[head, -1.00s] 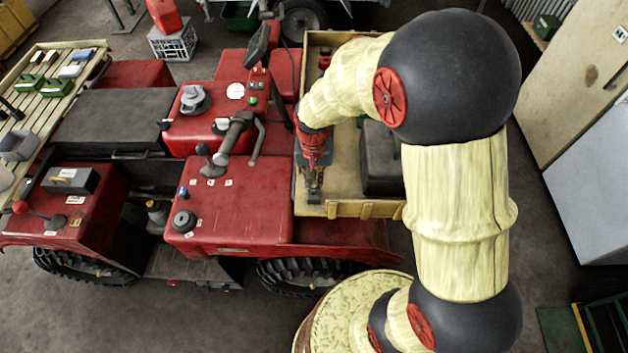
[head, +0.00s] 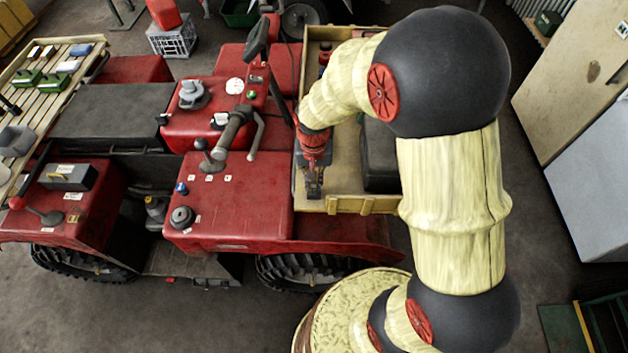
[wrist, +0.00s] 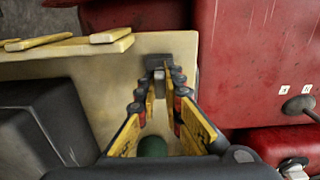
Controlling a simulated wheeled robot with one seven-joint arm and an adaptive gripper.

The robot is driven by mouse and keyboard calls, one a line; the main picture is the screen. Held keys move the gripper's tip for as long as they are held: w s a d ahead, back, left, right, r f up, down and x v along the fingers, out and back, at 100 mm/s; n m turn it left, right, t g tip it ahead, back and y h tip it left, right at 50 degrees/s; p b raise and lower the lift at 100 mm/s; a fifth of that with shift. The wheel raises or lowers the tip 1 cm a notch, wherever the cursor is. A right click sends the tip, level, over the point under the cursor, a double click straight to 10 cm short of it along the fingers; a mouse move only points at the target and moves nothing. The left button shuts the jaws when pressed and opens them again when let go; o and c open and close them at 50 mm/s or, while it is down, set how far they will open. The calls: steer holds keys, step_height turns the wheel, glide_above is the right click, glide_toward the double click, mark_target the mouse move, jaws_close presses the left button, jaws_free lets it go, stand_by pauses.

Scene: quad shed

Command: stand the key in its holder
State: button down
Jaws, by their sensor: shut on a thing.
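My gripper (head: 314,188) points down at the front left corner of the wooden tray on the red quad. In the wrist view its yellow and black fingers (wrist: 161,92) are closed in on a small grey piece (wrist: 159,80), which I take to be the key. Most of it is hidden between the fingertips. A dark grey block (wrist: 180,63), probably the holder, sits on the tray floor just beyond the fingertips. I cannot tell whether the grey piece is inside the block or in front of it.
The pale wooden tray (head: 345,203) has raised edges. A black case (head: 380,160) stands in it to the right, and a green round thing (wrist: 152,147) lies under my wrist. The red quad body (head: 245,195) with a handlebar (head: 232,135) is close on the left.

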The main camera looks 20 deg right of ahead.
steer(key=c, duration=1.9)
jaws_free()
steer(key=shift+f, duration=0.1)
steer(key=shift+o, duration=0.3)
step_height(320, 180, up, 12)
steer(key=s+r+n+t+b, duration=0.2)
steer(key=s+r+n+t, duration=0.2)
steer(key=s+r, duration=0.8)
steer(key=s+t, duration=0.1)
steer(key=s, duration=0.3)
steer(key=shift+r+t+b, duration=0.3)
steer(key=shift+b, duration=0.05)
